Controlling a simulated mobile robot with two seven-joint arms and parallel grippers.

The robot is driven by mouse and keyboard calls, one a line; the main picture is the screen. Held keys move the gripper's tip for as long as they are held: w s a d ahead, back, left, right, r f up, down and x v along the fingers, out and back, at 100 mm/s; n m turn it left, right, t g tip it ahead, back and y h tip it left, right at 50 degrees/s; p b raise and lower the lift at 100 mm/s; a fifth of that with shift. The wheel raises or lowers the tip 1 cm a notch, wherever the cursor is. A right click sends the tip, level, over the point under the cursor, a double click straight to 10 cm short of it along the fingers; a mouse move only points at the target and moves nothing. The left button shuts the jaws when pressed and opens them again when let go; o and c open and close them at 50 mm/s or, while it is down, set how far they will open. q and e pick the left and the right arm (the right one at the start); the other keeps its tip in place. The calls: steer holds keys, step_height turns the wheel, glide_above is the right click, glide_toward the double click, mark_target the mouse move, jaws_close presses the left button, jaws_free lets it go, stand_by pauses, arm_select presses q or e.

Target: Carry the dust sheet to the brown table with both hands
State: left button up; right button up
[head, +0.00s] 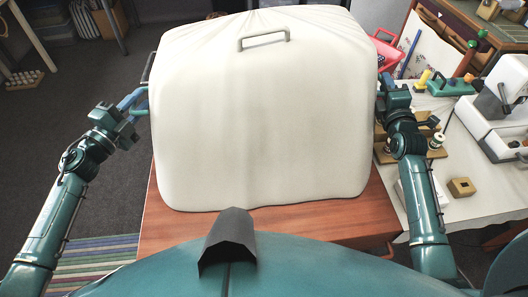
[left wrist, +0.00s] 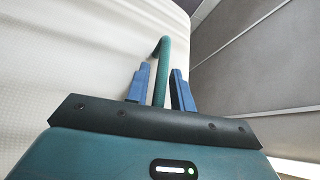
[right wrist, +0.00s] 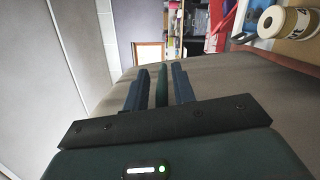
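The dust sheet (head: 260,110) is a large cream, box-shaped cover with a grey handle (head: 263,39) on its upper front. It stands upright on a reddish-brown wooden surface (head: 350,222). My left gripper (head: 135,103) is at its left side. In the left wrist view its blue fingers (left wrist: 160,88) stand either side of a green handle (left wrist: 161,65), with gaps showing. My right gripper (head: 384,92) is at the right side. In the right wrist view its fingers (right wrist: 160,85) straddle a dark green bar (right wrist: 162,88), also with gaps. The sheet hides much behind it.
A pale-topped table (head: 475,180) at the right holds a sewing machine (head: 505,100), spools and a small wooden block (head: 462,187). Another brown-topped table (head: 485,28) is at the far right. Dark carpet (head: 60,110) lies open at the left, with a striped rug (head: 95,255).

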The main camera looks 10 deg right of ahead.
arm_select(q)
steer(key=shift+o, duration=0.7)
arm_select(e)
steer(key=shift+o, duration=0.7)
steer(key=shift+s, duration=0.15)
arm_select(q)
steer(key=v, duration=1.2)
arm_select(e)
steer(key=s+a, duration=0.1)
steer(key=s, duration=1)
steer(key=shift+s+a+f, duration=0.25)
steer(key=shift+s+a, duration=0.1)
steer(key=shift+a, duration=0.05)
